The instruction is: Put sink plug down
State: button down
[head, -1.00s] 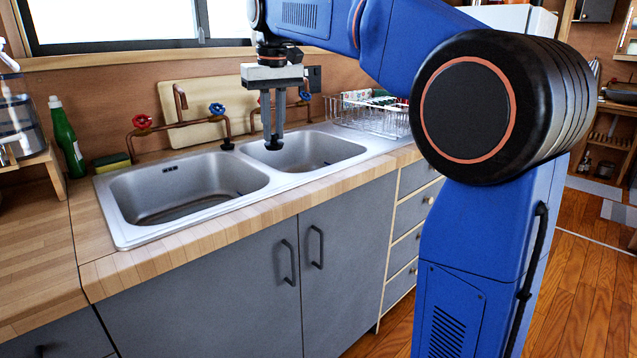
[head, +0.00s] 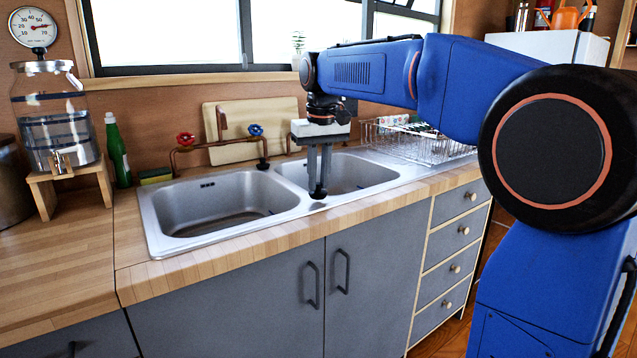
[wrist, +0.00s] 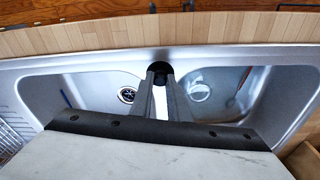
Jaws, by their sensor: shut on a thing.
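The sink plug (head: 318,194) is a small dark piece at the tips of my gripper (head: 318,186). My gripper points straight down, shut on the plug, which also shows in the wrist view (wrist: 160,68). It is above the front part of the steel sink (head: 293,214), near the divider between the two basins. I cannot tell how high the plug is above the steel. A drain (wrist: 127,95) shows in one basin in the wrist view.
Taps with a red knob (head: 186,138) and a blue knob (head: 255,130) stand behind the sink. A wire dish rack (head: 430,145) is on the right. A green bottle (head: 117,152) and a sponge (head: 155,176) are on the left. The wooden counter (head: 70,250) at left is clear.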

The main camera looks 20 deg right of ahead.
aim_at(320, 195)
jog(key=shift+f, duration=0.6)
jog(key=c, duration=1.7)
grip_release()
jog(key=shift+f, duration=0.1)
notch_tip(320, 195, up, 12)
jog(key=s, duration=0.1)
jog(key=s+d+f+t, duration=0.1)
jog(key=s+d+f, duration=0.1)
jog(key=s+f, duration=0.8)
jog(key=s+d+f+t, duration=0.1)
jog(key=s+d+f, duration=0.1)
jog(key=s+f, duration=0.9)
jog(key=s+d+f+m+t, duration=0.1)
jog(key=s+d+f, duration=0.2)
jog(key=s+f, duration=0.7)
jog(key=shift+s+f, duration=0.4)
jog(key=shift+s, duration=0.2)
